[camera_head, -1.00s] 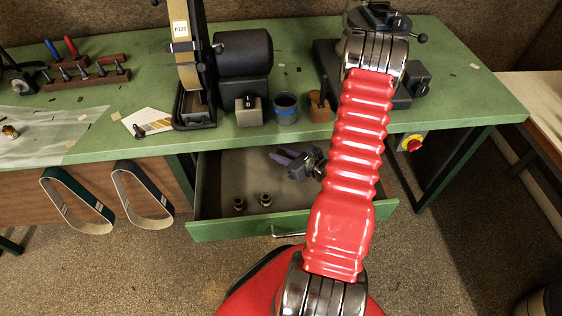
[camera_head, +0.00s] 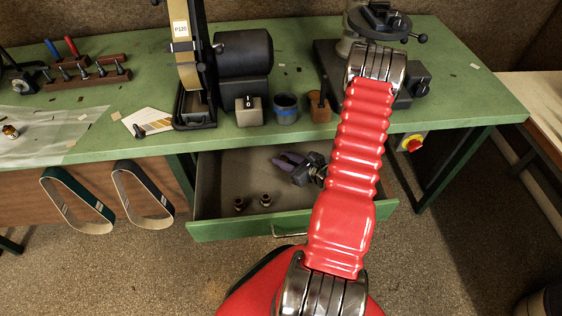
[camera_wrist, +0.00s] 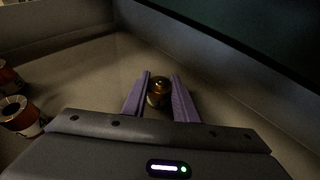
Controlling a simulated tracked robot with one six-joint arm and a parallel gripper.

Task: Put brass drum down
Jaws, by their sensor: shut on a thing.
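The brass drum (camera_wrist: 158,88) is a small brass-coloured piece with a rounded top. In the wrist view it sits between the two purple fingers of my gripper (camera_wrist: 158,98), which is shut on it. In the head view my gripper (camera_head: 287,160) is over the right part of the open drawer (camera_head: 222,180), fingers pointing left, and I cannot make out the drum there. The wrist view shows the grey drawer floor around the fingers; I cannot tell if the drum touches it.
The drawer's left floor is clear. The green bench (camera_head: 330,140) overhangs the drawer's back, with a belt grinder (camera_head: 190,70) and a blue-banded cup (camera_head: 286,108) on top.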

